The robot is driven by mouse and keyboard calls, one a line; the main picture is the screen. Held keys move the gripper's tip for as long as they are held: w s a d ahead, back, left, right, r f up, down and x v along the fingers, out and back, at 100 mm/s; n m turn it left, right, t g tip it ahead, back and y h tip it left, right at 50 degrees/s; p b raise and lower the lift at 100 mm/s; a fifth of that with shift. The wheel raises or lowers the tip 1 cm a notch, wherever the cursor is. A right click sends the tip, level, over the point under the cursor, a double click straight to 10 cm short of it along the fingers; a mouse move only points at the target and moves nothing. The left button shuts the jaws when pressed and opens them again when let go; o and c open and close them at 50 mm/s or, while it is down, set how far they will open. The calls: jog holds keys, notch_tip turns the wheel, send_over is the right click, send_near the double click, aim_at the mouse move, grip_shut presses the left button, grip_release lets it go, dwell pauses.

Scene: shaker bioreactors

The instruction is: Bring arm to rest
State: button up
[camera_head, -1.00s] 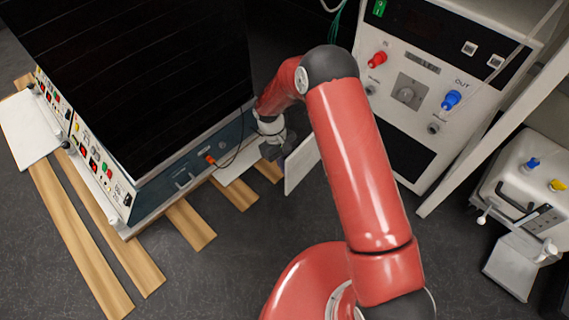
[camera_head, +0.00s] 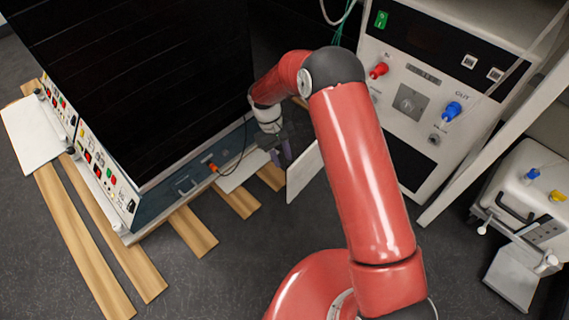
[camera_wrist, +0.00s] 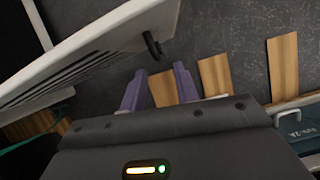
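My red arm reaches forward in the head view and ends at my gripper (camera_head: 281,158), which points down beside the front of the large dark-fronted unit (camera_head: 150,80). In the wrist view my gripper (camera_wrist: 160,85) shows two purple fingers set apart, with nothing between them but the floor and a wooden plank behind. A white panel (camera_head: 304,172) stands close to the right of my gripper. In the wrist view the white panel (camera_wrist: 80,55), with a black handle, fills the upper left.
A white machine (camera_head: 425,100) with red and blue connectors stands at the back right. A smaller white device (camera_head: 525,185) sits at the far right. Wooden planks (camera_head: 195,230) lie under the dark unit. The dark floor (camera_head: 215,285) is clear in front.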

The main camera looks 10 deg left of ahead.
jog(key=shift+a+r, duration=0.1)
jog(key=shift+r, duration=0.25)
jog(key=s+d+r+m+t+y+p, duration=0.15)
jog(key=d+r, duration=0.25)
jog(key=r, duration=0.6)
jog(key=s+d+r+m+t+p, duration=0.15)
jog(key=d+r, duration=0.25)
jog(key=r, duration=0.5)
jog(key=s+d+r+m+t+p, duration=0.15)
jog(key=d+r, duration=0.25)
jog(key=r, duration=0.6)
jog(key=s+d+r+m+t+p, duration=0.1)
jog(key=s+d+r+p, duration=0.1)
jog(key=s, duration=0.4)
jog(key=s+d+r+m+t+y+p, duration=0.1)
jog(key=s+d+r+m+t+p, duration=0.1)
jog(key=s+d+r, duration=0.3)
jog(key=s+d+r+m+t+p, duration=0.1)
jog(key=s+d+r+p, duration=0.1)
jog(key=s+d+r, duration=0.2)
jog(key=s+r, duration=0.2)
jog(key=s, duration=0.2)
jog(key=shift+d+r+m+y, duration=0.15)
jog(key=shift+r+m+y, duration=0.2)
